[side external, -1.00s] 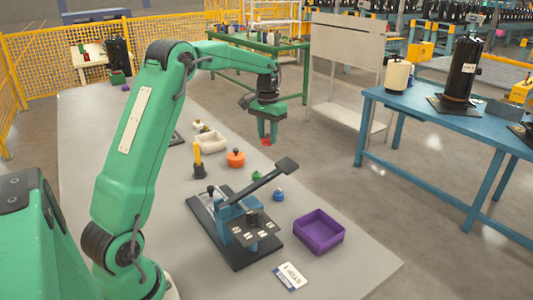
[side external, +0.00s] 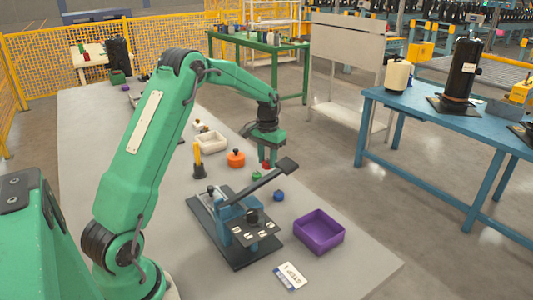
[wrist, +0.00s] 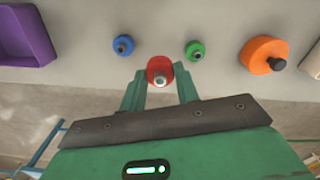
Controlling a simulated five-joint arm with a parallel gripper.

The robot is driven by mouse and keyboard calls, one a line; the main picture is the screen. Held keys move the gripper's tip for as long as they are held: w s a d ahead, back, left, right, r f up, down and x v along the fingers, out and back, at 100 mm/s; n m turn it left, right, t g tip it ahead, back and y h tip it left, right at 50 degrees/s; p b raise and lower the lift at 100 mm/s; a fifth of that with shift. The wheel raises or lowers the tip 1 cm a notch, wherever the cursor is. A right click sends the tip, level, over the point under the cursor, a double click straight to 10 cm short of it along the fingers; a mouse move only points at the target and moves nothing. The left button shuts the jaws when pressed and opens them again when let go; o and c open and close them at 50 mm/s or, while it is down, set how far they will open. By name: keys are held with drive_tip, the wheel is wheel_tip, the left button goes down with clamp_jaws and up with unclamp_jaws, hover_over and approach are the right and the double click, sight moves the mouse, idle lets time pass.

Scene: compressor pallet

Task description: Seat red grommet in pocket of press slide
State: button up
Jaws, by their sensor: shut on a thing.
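The red grommet (side external: 266,165) is between the fingertips of my gripper (side external: 268,161), which is shut on it. It also shows in the wrist view (wrist: 159,68), with one green finger on each side. I cannot tell whether it touches the table. The blue press (side external: 228,212) stands on a dark base plate in front of my gripper, with its lever (side external: 262,184) slanting up to the right. The small slide plate (side external: 258,236) is at its front; its pocket is too small to make out. My gripper is behind the lever's raised end, away from the slide.
A green grommet (side external: 257,176) and a blue grommet (side external: 279,196) lie near the lever. An orange round part (side external: 236,158), a yellow-topped tool (side external: 197,150) and a cream tray (side external: 211,136) lie farther back. A purple bin (side external: 318,248) and a card (side external: 290,277) are at the front right.

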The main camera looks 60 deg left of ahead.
sight(267, 188)
drive_tip(key=shift+f, duration=4)
drive_tip(key=shift+f, duration=0.15)
drive_tip(key=o, duration=0.6)
drive_tip(key=shift+c, duration=0.2)
drive_tip(key=o, duration=0.4)
drive_tip(key=shift+r, duration=3.9)
drive_tip(key=shift+o, duration=0.6)
